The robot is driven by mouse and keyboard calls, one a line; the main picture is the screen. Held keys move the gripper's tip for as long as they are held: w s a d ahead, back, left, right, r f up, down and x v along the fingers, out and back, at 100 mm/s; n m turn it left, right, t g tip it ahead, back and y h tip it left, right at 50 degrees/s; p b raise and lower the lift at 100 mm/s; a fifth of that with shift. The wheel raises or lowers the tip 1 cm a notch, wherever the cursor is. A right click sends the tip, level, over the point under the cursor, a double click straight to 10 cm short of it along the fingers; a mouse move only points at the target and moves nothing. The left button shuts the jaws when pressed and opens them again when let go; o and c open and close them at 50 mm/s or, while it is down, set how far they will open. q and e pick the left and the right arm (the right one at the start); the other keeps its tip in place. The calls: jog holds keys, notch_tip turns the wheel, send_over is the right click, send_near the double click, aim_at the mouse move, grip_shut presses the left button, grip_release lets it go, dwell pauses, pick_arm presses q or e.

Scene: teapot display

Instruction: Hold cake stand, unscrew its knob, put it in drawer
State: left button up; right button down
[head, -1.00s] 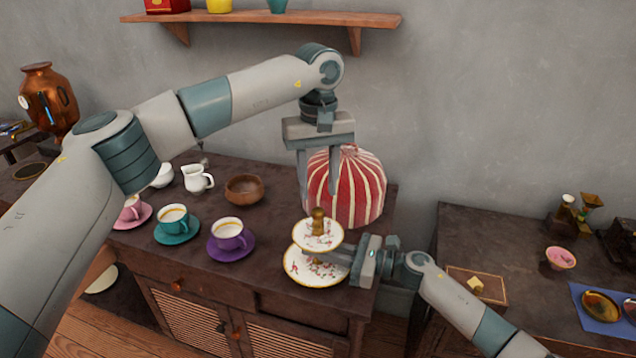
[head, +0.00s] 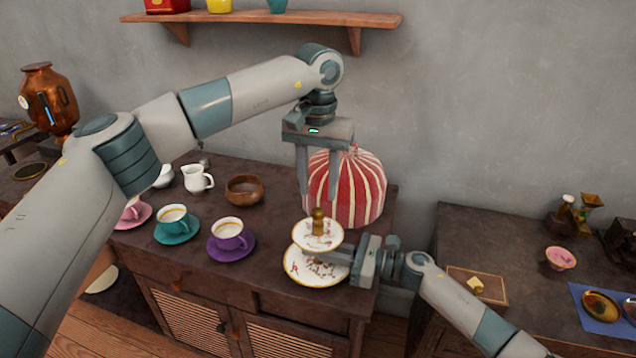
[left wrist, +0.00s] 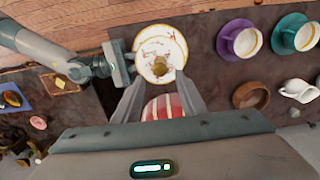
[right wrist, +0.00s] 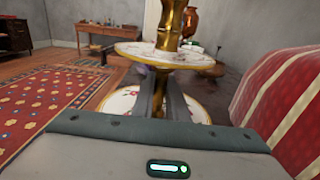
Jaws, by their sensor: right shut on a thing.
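The two-tier cake stand (head: 300,272) is white with floral plates and gold rims, upright near the cabinet's front right corner. Its gold knob (head: 318,222) stands on the upper plate; it also shows in the left wrist view (left wrist: 160,67). My right gripper (head: 335,257) is shut on the stand's stem between the plates; in the right wrist view the fingers (right wrist: 168,92) reach in under the upper plate. My left gripper (head: 318,193) is open and empty, pointing down above the knob, apart from it.
A red-and-white striped cosy (head: 350,190) stands just behind the stand. Purple (head: 230,240) and teal (head: 174,226) cups on saucers, a wooden bowl (head: 244,189) and a white jug (head: 197,178) stand to the left. A shelf (head: 290,20) hangs above my left arm.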

aim_at(318, 209)
pick_arm(q)
jog(key=shift+f, duration=4)
grip_shut()
